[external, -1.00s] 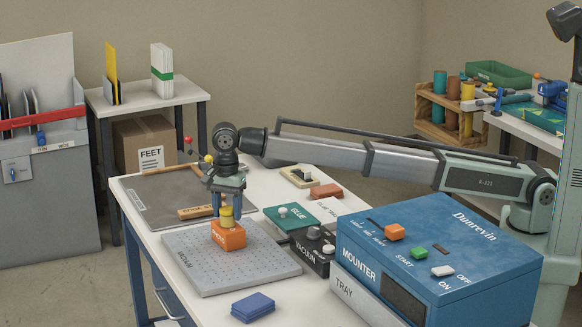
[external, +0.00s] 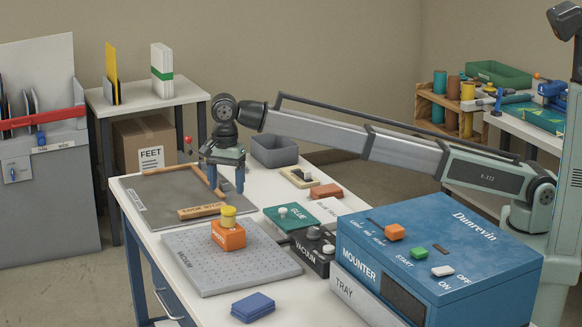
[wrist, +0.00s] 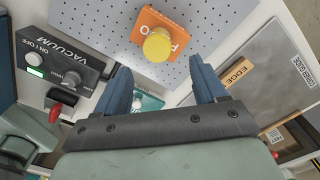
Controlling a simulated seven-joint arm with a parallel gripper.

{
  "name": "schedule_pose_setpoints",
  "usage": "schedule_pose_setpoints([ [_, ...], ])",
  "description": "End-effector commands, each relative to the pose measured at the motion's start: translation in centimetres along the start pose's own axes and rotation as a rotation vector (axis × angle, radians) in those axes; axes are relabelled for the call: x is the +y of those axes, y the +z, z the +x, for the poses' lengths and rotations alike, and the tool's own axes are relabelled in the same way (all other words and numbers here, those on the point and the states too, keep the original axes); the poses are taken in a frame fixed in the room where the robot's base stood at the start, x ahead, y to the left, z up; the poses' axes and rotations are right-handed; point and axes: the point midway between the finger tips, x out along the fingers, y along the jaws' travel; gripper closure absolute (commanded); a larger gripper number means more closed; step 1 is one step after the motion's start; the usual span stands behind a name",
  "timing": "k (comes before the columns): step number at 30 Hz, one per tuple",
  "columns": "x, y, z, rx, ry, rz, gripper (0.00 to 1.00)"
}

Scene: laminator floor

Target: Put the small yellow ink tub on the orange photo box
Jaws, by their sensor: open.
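The small yellow ink tub (external: 228,217) stands upright on top of the orange photo box (external: 229,238). The box sits on the grey perforated vacuum plate (external: 262,275). My gripper (external: 227,190) is open and empty. It is above and behind the tub, apart from it. In the wrist view its two blue fingers (wrist: 163,88) are spread wide with nothing between them.
The blue mounter (external: 450,245) fills the right of the table. The black vacuum control (external: 312,250) and green glue box (external: 288,220) stand beside the plate. A grey bin (external: 274,152) is at the back. Blue pads (external: 253,307) lie in front.

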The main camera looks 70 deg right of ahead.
Motion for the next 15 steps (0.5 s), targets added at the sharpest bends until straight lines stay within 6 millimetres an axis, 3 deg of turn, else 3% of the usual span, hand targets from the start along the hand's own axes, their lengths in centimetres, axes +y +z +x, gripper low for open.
schedule_pose_setpoints([
  [6, -0.1, 0.0, -3.2, 0.000, -0.001, 0.000, 0.29],
  [15, 0.0, 0.0, -4.5, 0.000, 0.001, 0.000, 0.29],
])
